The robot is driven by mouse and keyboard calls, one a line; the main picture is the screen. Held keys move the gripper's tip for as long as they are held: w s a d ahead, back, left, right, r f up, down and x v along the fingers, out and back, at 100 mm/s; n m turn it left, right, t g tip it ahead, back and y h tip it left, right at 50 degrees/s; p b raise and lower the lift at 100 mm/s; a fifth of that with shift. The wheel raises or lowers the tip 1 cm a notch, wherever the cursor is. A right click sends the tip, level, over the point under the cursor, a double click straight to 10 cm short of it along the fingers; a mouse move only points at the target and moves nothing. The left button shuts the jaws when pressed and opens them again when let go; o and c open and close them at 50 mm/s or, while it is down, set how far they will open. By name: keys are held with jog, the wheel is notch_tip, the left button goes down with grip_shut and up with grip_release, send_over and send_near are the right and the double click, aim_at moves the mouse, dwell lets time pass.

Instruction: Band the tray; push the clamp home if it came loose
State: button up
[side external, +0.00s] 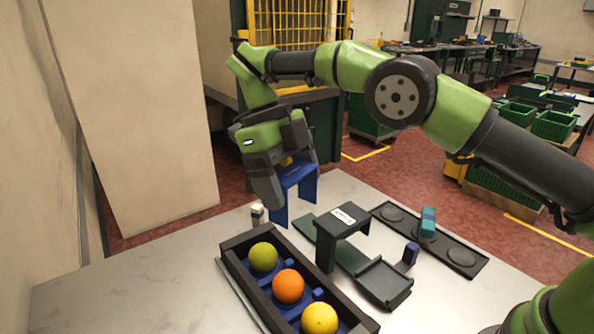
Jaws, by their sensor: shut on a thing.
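The dark tray (235,244) stands at the front left of the table. It holds a yellow-green fruit (263,257), an orange fruit (288,286) and a yellow fruit (319,319) in a row on blue seats. My gripper (284,168) is shut on a blue band (296,181), shaped like an upside-down U. It holds the band beyond the tray's far end, with the legs hanging down; one jaw hides part of it. A small white and black piece (258,213) stands by the tray's far end. I cannot tell which piece is the clamp.
A dark green arch (346,219) with a white label stands on a green base (386,284) right of the tray. The table's right front is clear.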

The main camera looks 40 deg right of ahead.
jog(key=a+m, duration=0.1)
jog(key=s+m+y, duration=0.1)
jog(key=s+a+m, duration=0.1)
jog(key=shift+s+a+r+m, duration=0.1)
jog(key=shift+a+r+m, duration=0.15)
jog(key=shift+a+m, duration=0.05)
send_over(289, 276)
notch_tip(289, 276, down, 4)
jog(key=f, duration=0.1)
jog(key=shift+w+f, duration=0.15)
jog(key=shift+f, duration=2.4)
jog(key=shift+w+f, duration=0.15)
jog(key=shift+f, duration=2.35)
jog(key=o, duration=0.8)
jog(key=shift+f, duration=0.1)
jog(key=shift+a+r, duration=0.1)
jog(key=shift+r, duration=3.95)
